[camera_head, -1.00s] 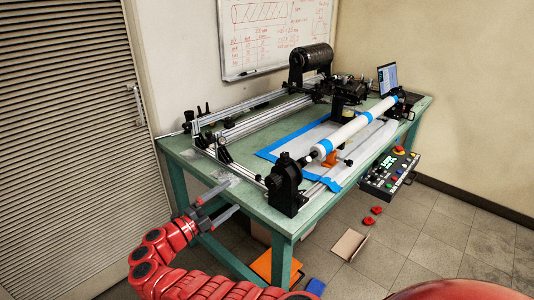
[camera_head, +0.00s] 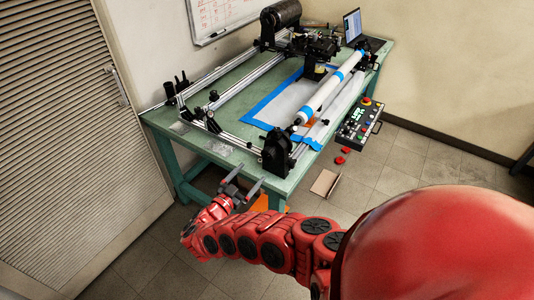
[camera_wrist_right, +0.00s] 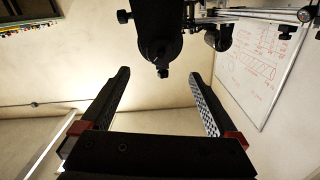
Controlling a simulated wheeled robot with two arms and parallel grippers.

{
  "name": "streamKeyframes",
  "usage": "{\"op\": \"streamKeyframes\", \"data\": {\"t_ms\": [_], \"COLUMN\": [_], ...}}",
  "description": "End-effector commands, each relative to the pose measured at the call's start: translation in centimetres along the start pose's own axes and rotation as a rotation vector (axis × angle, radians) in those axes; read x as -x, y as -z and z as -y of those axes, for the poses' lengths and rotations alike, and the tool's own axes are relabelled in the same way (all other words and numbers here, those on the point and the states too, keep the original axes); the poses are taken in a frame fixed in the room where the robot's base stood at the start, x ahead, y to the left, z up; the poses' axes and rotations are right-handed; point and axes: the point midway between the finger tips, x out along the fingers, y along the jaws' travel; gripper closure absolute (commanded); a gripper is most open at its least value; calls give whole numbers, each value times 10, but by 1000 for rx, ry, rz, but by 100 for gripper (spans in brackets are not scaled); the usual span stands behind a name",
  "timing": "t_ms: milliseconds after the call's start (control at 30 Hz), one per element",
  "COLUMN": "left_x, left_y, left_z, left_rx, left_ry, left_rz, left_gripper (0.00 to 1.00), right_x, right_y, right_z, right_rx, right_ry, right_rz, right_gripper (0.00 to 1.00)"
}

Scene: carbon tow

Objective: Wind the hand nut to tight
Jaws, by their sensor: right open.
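The winding machine's black end stand (camera_head: 277,152) stands at the near end of the green bench. A white mandrel (camera_head: 322,96) with blue bands runs back from it. In the right wrist view, a dark stand (camera_wrist_right: 158,22) hangs in at the top with a small black knob-like end (camera_wrist_right: 163,71), which may be the hand nut; its outline is dark. My right gripper (camera_head: 248,176) is open and empty, just off the near bench edge, in front of the stand. In the wrist view its two fingers are spread, with the knob between and beyond the tips. My left gripper is not in view.
The green bench (camera_head: 226,160) carries long rails, a carriage and a laptop (camera_head: 353,27). A control box (camera_head: 360,120) with buttons hangs at its right side. Red pieces (camera_head: 341,156) and a cardboard piece (camera_head: 325,183) lie on the floor. A whiteboard (camera_head: 215,12) is behind.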

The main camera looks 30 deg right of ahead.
Motion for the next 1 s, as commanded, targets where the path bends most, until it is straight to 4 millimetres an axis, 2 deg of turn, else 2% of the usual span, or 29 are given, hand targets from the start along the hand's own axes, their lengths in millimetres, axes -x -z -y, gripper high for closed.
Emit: {"op": "streamKeyframes", "data": {"t_ms": [100, 300, 500, 667, 900, 933, 1000], "left_x": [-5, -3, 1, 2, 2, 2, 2], "left_y": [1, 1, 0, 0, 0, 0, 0], "left_z": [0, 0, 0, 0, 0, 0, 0], "left_rx": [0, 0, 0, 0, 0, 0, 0], "left_ry": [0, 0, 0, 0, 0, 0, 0], "left_rz": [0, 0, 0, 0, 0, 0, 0], "left_gripper": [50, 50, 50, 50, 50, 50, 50], "right_x": [-29, -74, -103, -112, -113, -113, -113], "right_y": [3, 0, -2, 0, 0, 0, 0], "right_z": [0, 0, 0, 0, 0, 0, 0], "right_rx": [0, -5, -4, -3, -2, -2, -2], "right_ry": [-2, -2, 0, -1, -1, -1, -1], "right_rz": [-4, -1, 1, -1, 0, 0, 0], "right_gripper": [5, 5, 5, 5, 5, 7, 19]}}
